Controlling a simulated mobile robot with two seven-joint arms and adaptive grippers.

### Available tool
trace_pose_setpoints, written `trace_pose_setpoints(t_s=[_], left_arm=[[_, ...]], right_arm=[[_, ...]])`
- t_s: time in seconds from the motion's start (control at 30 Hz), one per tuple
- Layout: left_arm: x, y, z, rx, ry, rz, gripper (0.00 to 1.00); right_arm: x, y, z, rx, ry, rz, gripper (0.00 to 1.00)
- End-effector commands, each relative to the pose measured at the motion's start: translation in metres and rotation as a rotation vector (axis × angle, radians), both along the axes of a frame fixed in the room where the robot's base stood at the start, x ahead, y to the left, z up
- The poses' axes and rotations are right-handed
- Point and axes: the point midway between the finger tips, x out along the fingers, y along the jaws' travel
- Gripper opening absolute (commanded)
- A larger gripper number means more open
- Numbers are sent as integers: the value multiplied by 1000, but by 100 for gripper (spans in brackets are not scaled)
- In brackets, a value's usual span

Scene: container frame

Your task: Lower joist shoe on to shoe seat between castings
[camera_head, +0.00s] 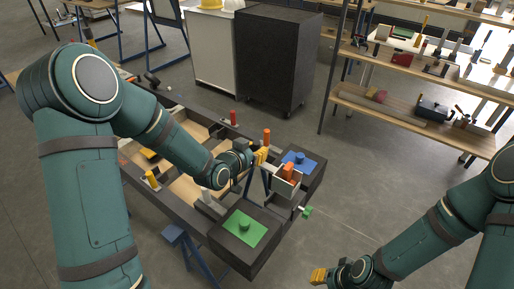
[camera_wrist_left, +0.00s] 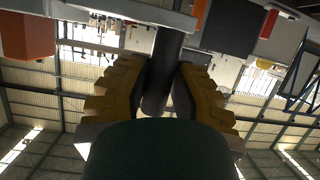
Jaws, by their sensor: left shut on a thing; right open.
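Two dark castings form the near end of the frame, one with a green plate (camera_head: 244,229) and one with a blue plate (camera_head: 299,161). Between them is a pale grey bracket-like part, seemingly the joist shoe (camera_head: 283,185), with an orange block (camera_head: 288,171) beside it. My left gripper (camera_head: 260,157) is at this gap; in the left wrist view its yellow fingers (camera_wrist_left: 160,95) are shut around a dark round bar (camera_wrist_left: 167,60). The shoe seat is hidden, and I cannot tell whether the shoe touches it. My right gripper (camera_head: 320,275) is open and empty, away from the frame.
Orange and red pegs (camera_head: 267,136) stand near the gripper. A green knob (camera_head: 307,211) sticks out at the frame's right end. A black cabinet (camera_head: 278,60) stands behind, and shelves (camera_head: 415,110) stand at the right. Floor between the frame and my right arm is clear.

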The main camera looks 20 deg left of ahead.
Motion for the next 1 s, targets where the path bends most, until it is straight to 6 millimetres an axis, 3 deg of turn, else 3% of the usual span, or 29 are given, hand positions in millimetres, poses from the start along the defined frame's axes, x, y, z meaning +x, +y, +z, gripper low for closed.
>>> trace_pose_setpoints(t_s=[0.37,0.7,1.0], left_arm=[[0,0,-32,-2,-3,1,0],[0,0,-57,-1,-2,-1,0],[1,0,-62,-1,-4,0,0]], right_arm=[[-1,0,-15,0,3,3,36],[4,-1,-45,-2,-11,0,36],[7,-1,-52,-3,-17,-1,36]])
